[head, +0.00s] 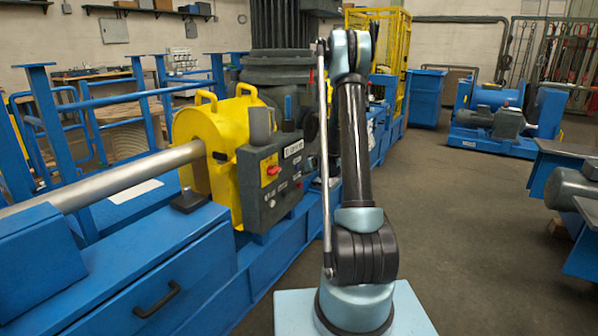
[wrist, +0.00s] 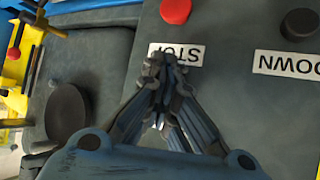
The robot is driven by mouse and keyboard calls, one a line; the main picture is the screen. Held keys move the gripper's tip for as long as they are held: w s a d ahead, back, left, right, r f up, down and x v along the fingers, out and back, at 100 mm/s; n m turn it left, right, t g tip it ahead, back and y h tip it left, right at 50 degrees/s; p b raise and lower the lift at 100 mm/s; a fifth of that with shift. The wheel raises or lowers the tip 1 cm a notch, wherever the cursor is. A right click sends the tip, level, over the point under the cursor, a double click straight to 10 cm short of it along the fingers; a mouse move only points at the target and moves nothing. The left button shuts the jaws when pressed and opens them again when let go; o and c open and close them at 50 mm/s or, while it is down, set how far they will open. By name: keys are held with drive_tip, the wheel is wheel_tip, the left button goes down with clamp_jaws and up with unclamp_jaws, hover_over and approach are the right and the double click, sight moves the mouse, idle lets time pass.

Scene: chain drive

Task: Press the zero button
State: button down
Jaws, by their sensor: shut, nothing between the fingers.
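In the wrist view the panel face (wrist: 225,100) fills the right side. It carries a red button (wrist: 175,10) above an upside-down STOP label (wrist: 190,54) and a black button (wrist: 299,24) above an upside-down DOWN label (wrist: 285,65). My gripper (wrist: 160,68) is shut and empty, its tips overlapping the STOP label's left part. I cannot tell whether they touch the panel. No button marked zero can be made out.
A dark round knob (wrist: 67,111) stands left of my gripper in the wrist view. The yellow housing (head: 215,145) with a steel shaft (head: 110,178) is left of the panel. Open floor (head: 465,230) lies right of my arm.

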drive_tip(key=shift+d, duration=0.1)
idle(0.4)
drive_tip(key=shift+s+d, duration=0.55)
drive_tip(key=shift+d, duration=0.1)
drive_tip(key=s+d, duration=0.1)
drive_tip(key=d, duration=0.1)
drive_tip(key=s+d, duration=0.2)
idle(0.5)
